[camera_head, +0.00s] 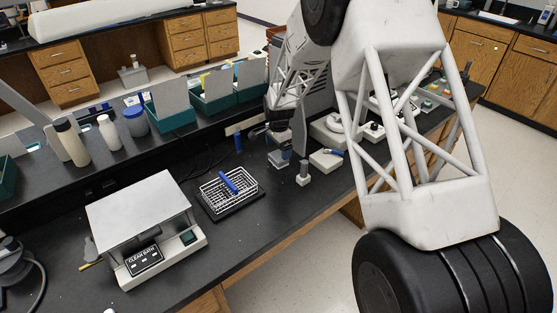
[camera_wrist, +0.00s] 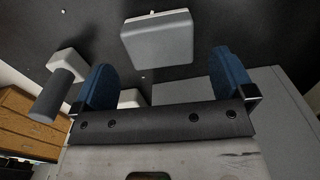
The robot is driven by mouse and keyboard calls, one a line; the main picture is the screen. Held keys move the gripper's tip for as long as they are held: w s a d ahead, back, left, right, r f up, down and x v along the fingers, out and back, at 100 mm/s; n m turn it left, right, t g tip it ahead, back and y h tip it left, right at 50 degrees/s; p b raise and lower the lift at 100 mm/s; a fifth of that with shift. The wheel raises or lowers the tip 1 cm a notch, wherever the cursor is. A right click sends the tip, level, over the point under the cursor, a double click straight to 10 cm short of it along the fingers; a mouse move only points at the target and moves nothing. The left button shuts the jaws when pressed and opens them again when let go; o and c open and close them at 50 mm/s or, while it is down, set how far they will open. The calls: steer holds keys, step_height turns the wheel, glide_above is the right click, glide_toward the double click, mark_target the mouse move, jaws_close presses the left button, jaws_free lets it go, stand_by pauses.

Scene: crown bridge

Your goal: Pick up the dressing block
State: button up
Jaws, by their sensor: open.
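A squarish grey-topped block with a pale lower edge, which looks like the dressing block, lies ahead of my gripper in the wrist view (camera_wrist: 157,42). In the head view it appears to be the small grey-and-white block (camera_head: 280,164) on the black bench, under my gripper (camera_head: 284,146). My gripper also shows in the wrist view (camera_wrist: 166,82), with two blue fingers spread wide and nothing between the pads. The block lies beyond the fingertips, roughly centred, apart from both. In the head view my arm hides part of this area.
A white-based post with a grey cylinder (camera_wrist: 55,86) stands left of the fingers; it seems to be the small post (camera_head: 303,174) in the head view.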

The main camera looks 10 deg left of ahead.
mark_target(279, 156)
steer(key=shift+f, duration=0.15)
steer(key=shift+f, duration=2.5)
steer(key=c, duration=0.9)
